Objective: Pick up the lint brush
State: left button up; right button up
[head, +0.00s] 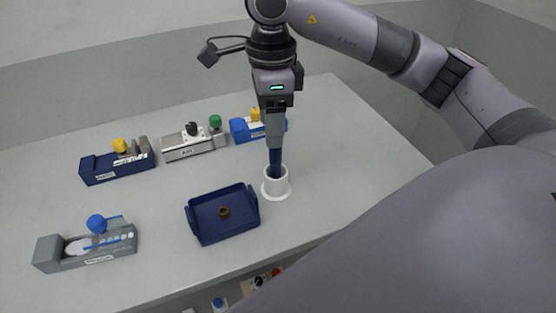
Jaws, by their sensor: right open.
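A blue upright handle (275,162), which appears to be the lint brush, stands in a white round holder (276,193) on the table. Its lower end is hidden inside the holder. My right gripper (275,143) points straight down directly over the handle, with its fingertips at the handle's top. The jaws are open; I cannot tell whether the fingers touch the handle. My left gripper is not in view.
A blue tray (222,232) with a small brown piece (224,212) lies left of the holder. A grey device (88,251) stands front left. A dark blue device (117,168), a light grey one (187,149) and a blue one (243,132) line the back. The table's right side is clear.

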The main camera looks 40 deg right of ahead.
aim_at(276, 166)
jog(key=shift+w+d, duration=0.1)
jog(key=shift+d, duration=0.2)
jog(key=shift+f, duration=0.2)
notch_tip(276, 166, down, 6)
jog(key=shift+d+f+p, duration=0.15)
jog(key=shift+f+p, duration=0.1)
jog(key=shift+p, duration=0.1)
grip_shut()
